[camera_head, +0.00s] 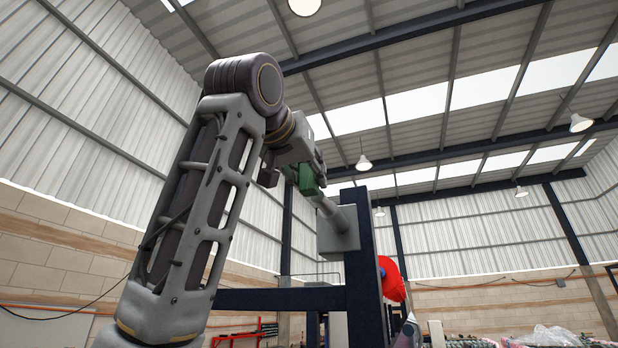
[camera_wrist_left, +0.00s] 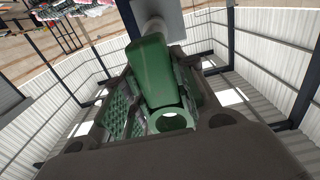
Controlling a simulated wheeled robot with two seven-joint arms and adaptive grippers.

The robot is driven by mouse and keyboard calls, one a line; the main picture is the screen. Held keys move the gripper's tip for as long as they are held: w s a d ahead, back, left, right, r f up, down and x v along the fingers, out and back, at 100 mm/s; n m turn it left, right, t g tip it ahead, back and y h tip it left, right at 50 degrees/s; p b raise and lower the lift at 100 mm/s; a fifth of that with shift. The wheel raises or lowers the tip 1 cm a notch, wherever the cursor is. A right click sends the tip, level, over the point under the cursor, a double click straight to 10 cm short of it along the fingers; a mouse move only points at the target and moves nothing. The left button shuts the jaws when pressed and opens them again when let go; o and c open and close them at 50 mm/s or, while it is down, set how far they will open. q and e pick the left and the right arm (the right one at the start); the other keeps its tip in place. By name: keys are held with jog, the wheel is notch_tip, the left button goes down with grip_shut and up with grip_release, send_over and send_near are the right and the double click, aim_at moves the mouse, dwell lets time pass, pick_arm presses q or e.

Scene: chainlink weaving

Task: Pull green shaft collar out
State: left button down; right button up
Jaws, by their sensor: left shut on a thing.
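The green shaft collar (camera_head: 307,179) is at the outer end of a grey shaft (camera_head: 329,208) in the head view. The shaft slants down right to a grey box (camera_head: 338,232) on a dark blue post. My left gripper (camera_head: 301,172) is shut on the collar. In the left wrist view the green collar (camera_wrist_left: 151,72) lies between the fingers of the left gripper (camera_wrist_left: 155,88), its round opening facing the camera. The shaft (camera_wrist_left: 153,25) shows just beyond it. I cannot tell how far the shaft reaches inside the collar. My right gripper is not in view.
The dark blue post (camera_head: 362,260) stands close to the right of my left gripper, with a horizontal beam (camera_head: 280,299) below. A red disc (camera_head: 391,279) sits on the post's right side. The space above and left of the collar is open, apart from my arm.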

pick_arm(q)
jog(key=shift+r, duration=0.65)
dwell(0.3)
